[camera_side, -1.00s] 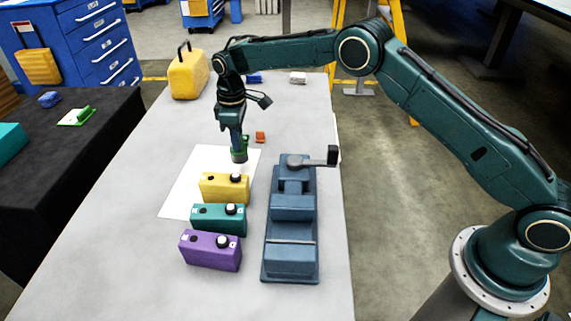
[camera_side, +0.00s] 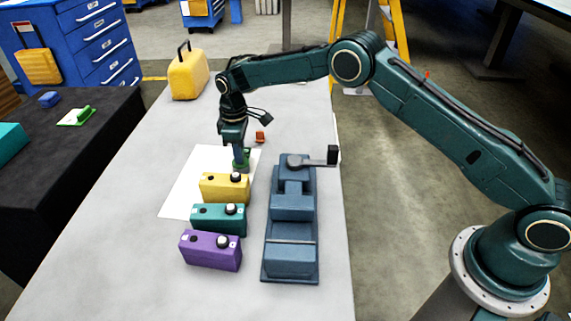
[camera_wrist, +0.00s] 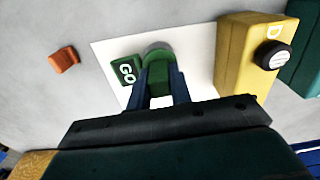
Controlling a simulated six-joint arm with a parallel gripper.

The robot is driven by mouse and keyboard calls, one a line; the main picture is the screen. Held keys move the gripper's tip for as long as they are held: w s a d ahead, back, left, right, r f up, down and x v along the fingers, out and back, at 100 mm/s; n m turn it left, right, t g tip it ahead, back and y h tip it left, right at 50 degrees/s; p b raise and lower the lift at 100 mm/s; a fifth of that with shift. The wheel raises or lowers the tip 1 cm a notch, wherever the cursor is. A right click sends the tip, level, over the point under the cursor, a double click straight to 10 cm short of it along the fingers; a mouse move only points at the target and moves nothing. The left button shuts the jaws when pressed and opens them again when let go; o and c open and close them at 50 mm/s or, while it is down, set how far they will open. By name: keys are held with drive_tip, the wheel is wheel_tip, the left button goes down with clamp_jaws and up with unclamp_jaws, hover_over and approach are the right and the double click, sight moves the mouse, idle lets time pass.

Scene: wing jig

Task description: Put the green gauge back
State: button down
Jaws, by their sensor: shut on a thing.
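The green gauge (camera_wrist: 158,72) is held between the two blue fingers of my gripper (camera_wrist: 160,92) in the wrist view. It has a grey round end and a green tag (camera_wrist: 126,70) marked "GO" beside it. In the side view my gripper (camera_side: 241,158) points down, with the green gauge (camera_side: 242,165) at its tip, over the white sheet just behind the yellow block (camera_side: 222,187). I cannot tell whether the gauge touches the sheet. The yellow block also shows at the right of the wrist view (camera_wrist: 232,62), apart from the gauge.
A teal block (camera_side: 205,218) and a purple block (camera_side: 205,252) stand in front of the yellow one. A blue vise (camera_side: 291,230) with a black-knobbed handle stands to their right. A small orange piece (camera_side: 260,137) lies behind. The white sheet (camera_side: 185,193) is bare at left.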

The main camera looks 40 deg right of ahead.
drive_tip(key=c, duration=1.3)
unclamp_jaws()
drive_tip(key=shift+r, duration=0.1)
drive_tip(key=shift+r, duration=6.05)
